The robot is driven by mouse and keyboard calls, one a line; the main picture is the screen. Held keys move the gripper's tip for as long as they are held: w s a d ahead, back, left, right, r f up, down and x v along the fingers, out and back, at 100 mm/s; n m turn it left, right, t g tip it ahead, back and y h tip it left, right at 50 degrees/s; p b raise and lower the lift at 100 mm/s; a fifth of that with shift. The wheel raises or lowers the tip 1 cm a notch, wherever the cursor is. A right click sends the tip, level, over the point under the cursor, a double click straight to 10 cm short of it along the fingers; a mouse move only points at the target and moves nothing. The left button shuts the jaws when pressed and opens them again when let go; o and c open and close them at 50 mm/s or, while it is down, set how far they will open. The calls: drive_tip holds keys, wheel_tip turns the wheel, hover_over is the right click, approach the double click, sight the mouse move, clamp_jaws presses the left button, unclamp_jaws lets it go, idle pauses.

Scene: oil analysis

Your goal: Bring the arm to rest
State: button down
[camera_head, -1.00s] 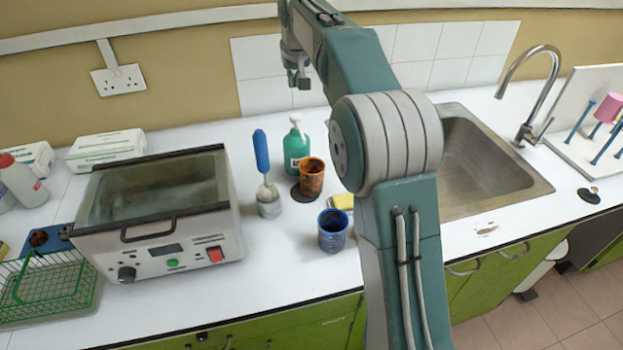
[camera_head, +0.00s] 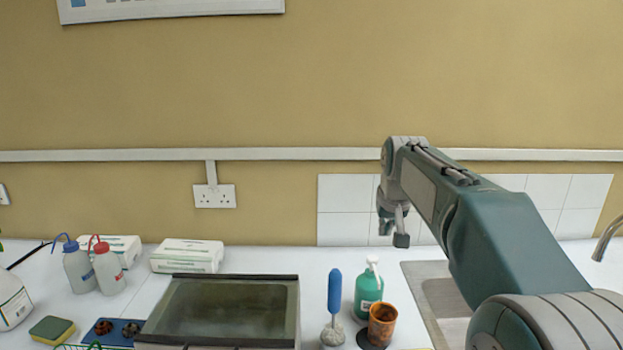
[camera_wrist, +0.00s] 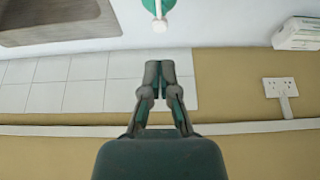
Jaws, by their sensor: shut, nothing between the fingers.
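My arm reaches up from the lower right in the head view. My gripper (camera_head: 401,238) hangs at its end, above the back of the counter in front of the white wall tiles. In the wrist view my gripper (camera_wrist: 159,66) has its fingertips together and holds nothing. A green pump bottle (camera_head: 369,293) stands on the counter below and left of the gripper. Its white pump top (camera_wrist: 159,24) shows beyond the fingertips in the wrist view, apart from them.
A stained orange-brown cup (camera_head: 382,325) and a blue-handled brush (camera_head: 335,292) stand by the bottle. A lidded bath (camera_head: 222,310) is left of them, a sink (camera_head: 428,283) right. Wash bottles (camera_head: 108,268) and boxes (camera_head: 188,256) stand farther left.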

drive_tip(key=s+f, duration=0.3)
drive_tip(key=s, duration=0.8)
drive_tip(key=s+f, duration=0.3)
drive_tip(key=s, duration=0.8)
drive_tip(key=s+f, duration=0.3)
drive_tip(key=s, duration=0.8)
drive_tip(key=shift+f+t, duration=0.4)
